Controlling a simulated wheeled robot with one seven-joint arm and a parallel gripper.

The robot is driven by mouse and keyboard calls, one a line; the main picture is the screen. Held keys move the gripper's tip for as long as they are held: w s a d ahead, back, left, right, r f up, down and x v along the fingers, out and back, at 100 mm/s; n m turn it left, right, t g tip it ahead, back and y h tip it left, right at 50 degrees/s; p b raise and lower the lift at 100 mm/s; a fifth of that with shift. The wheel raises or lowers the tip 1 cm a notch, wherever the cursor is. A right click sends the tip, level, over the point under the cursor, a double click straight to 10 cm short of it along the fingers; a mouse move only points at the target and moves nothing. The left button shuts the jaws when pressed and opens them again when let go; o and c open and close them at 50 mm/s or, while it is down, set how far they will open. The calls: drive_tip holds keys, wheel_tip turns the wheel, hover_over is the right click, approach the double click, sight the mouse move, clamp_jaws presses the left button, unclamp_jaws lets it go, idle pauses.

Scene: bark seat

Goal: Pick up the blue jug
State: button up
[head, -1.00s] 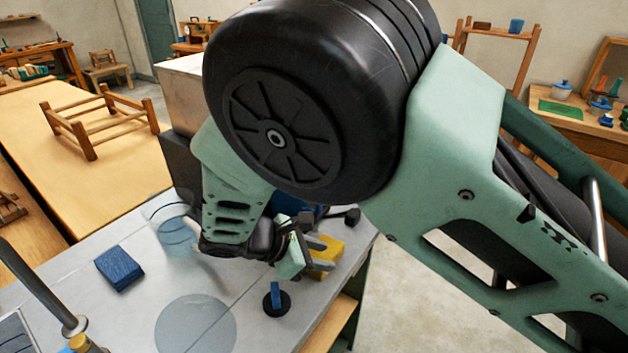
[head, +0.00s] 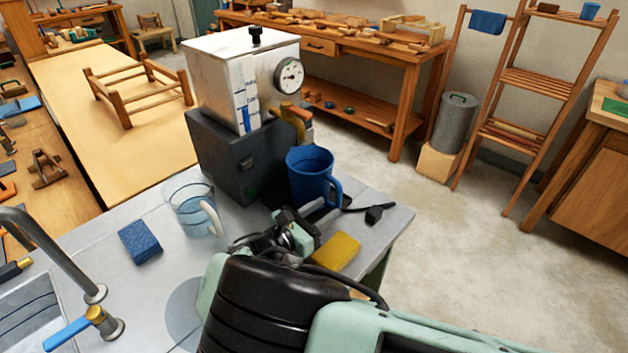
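The blue jug (head: 310,182) stands upright on the grey counter, under the brass tap of a metal tank. Its open top faces up and its handle is on the right side. My gripper (head: 292,234) is in front of the jug, low over the counter and nearer the camera. My own arm hides part of the gripper, and the fingertips are not clear enough to tell whether they are open or shut. The jug's lower front is close behind the gripper in the picture; I cannot tell whether they touch.
A clear glass jug (head: 192,209) stands left of the blue jug. A blue sponge (head: 140,242) lies at left, a yellow sponge (head: 338,251) right of my gripper. The metal tank (head: 240,78) on its dark base (head: 232,152) stands behind. A faucet (head: 62,258) is at the front left.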

sight(338, 202)
drive_tip(key=p+x, duration=0.1)
drive_tip(key=x, duration=0.1)
drive_tip(key=p+x, duration=0.1)
drive_tip(key=x, duration=0.1)
drive_tip(key=shift+s+d+r+p, duration=0.1)
drive_tip(key=shift+d+r+p, duration=0.1)
drive_tip(key=shift+d+p, duration=0.2)
drive_tip(key=shift+d+f, duration=0.1)
clamp_jaws()
idle(0.9)
